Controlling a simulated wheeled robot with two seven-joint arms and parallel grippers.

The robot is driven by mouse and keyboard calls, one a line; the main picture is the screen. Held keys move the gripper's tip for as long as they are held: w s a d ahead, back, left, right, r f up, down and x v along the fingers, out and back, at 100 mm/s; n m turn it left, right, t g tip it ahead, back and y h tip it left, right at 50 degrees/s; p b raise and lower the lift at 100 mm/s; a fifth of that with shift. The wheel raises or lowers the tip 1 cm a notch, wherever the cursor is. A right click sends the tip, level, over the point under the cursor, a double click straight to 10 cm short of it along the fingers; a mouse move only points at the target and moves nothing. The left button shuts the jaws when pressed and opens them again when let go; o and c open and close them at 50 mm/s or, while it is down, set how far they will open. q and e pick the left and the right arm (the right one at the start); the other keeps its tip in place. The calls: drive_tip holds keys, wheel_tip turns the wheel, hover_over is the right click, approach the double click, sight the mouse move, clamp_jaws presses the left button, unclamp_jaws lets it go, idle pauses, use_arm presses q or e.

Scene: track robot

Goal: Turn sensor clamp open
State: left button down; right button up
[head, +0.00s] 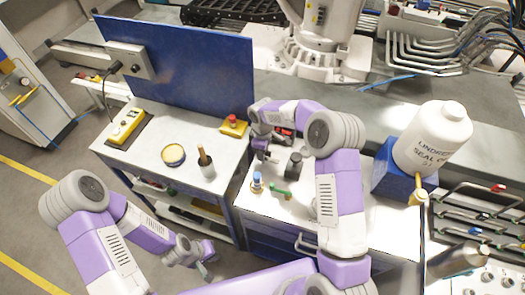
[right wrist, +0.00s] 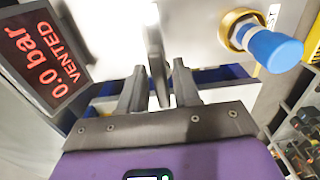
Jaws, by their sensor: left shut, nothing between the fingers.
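In the right wrist view, a dark grey upright bar (right wrist: 157,60), which looks like the clamp's lever, stands between the two fingers of my right gripper (right wrist: 160,85). The fingers are apart, with narrow gaps beside the bar. Blur hides any light touch. A blue knob with a gold collar (right wrist: 272,48) is at upper right, and a tilted display (right wrist: 45,55) reading "0.0 bar VENTED" is at upper left. In the head view my right gripper (head: 267,155) is over the white bench top, its tips unclear. My left gripper (head: 204,269) is shut and empty, low in front of the benches.
The bench top (head: 385,228) carries a small blue-topped part (head: 257,182), a green part (head: 281,193) and a black part (head: 294,165). A large white bottle (head: 434,138) stands on a blue block at right.

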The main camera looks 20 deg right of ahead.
drive_tip(key=shift+o, duration=1.4)
drive_tip(key=shift+r, duration=0.1)
wheel_tip(320, 180, up, 7)
drive_tip(key=shift+r, duration=0.2)
